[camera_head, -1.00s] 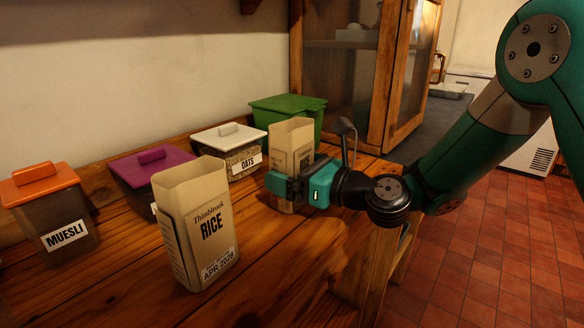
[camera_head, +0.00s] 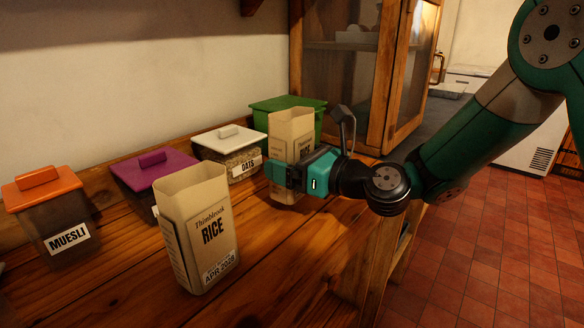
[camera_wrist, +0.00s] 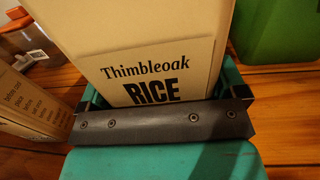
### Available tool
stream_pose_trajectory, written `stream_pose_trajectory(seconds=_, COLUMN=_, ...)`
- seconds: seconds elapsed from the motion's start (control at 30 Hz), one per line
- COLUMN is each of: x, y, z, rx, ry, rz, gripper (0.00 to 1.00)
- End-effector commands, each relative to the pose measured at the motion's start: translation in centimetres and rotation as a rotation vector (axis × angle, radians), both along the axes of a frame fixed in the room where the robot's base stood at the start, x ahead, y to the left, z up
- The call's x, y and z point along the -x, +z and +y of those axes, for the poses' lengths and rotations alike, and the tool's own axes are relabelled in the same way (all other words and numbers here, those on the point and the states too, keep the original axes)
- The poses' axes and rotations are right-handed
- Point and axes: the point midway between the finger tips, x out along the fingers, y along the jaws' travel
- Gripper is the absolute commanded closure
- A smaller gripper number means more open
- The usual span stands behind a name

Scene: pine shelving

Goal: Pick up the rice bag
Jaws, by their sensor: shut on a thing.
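Two tan paper rice bags are in the head view. The nearer rice bag (camera_head: 200,232) stands upright on the wooden shelf top, its RICE label and an APR date sticker facing me; its edge also shows at the left of the wrist view (camera_wrist: 30,100). My gripper (camera_head: 289,174) is shut on the farther rice bag (camera_head: 291,130), which is upright. In the wrist view this held bag (camera_wrist: 150,50) reads "Thimbleoak RICE" above the gripper's dark bar. Its lower front is partly hidden by my gripper. Any gap under it is hard to judge.
Lidded containers line the wall: orange-lidded muesli (camera_head: 68,235), purple-lidded (camera_head: 150,172), white-lidded oats (camera_head: 238,160) and a green box (camera_head: 280,106) close behind the held bag. A wood-framed glass cabinet (camera_head: 345,75) stands behind. The front boards (camera_head: 270,260) are clear.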

Motion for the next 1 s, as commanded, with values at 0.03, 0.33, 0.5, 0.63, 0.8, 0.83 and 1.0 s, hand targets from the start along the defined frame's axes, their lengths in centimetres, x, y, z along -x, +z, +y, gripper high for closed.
stream_pose_trajectory(seconds=0.03, x=0.0, y=1.8, z=0.0, rx=-0.002, ry=0.001, rz=-0.006, gripper=0.42)
stream_pose_trajectory(seconds=0.33, x=0.0, y=10.8, z=0.0, rx=-0.002, ry=0.001, rz=-0.009, gripper=0.42)
stream_pose_trajectory(seconds=0.5, x=0.0, y=14.6, z=0.0, rx=-0.001, ry=0.001, rz=-0.007, gripper=0.42)
stream_pose_trajectory(seconds=0.63, x=0.0, y=16.4, z=0.0, rx=-0.001, ry=0.002, rz=-0.004, gripper=0.42)
stream_pose_trajectory(seconds=0.8, x=0.0, y=17.4, z=0.0, rx=-0.002, ry=0.001, rz=-0.003, gripper=0.42)
stream_pose_trajectory(seconds=0.83, x=0.0, y=17.5, z=0.0, rx=-0.001, ry=0.001, rz=-0.002, gripper=0.42)
stream_pose_trajectory(seconds=1.0, x=0.0, y=17.5, z=0.1, rx=-0.001, ry=0.002, rz=-0.002, gripper=0.42)
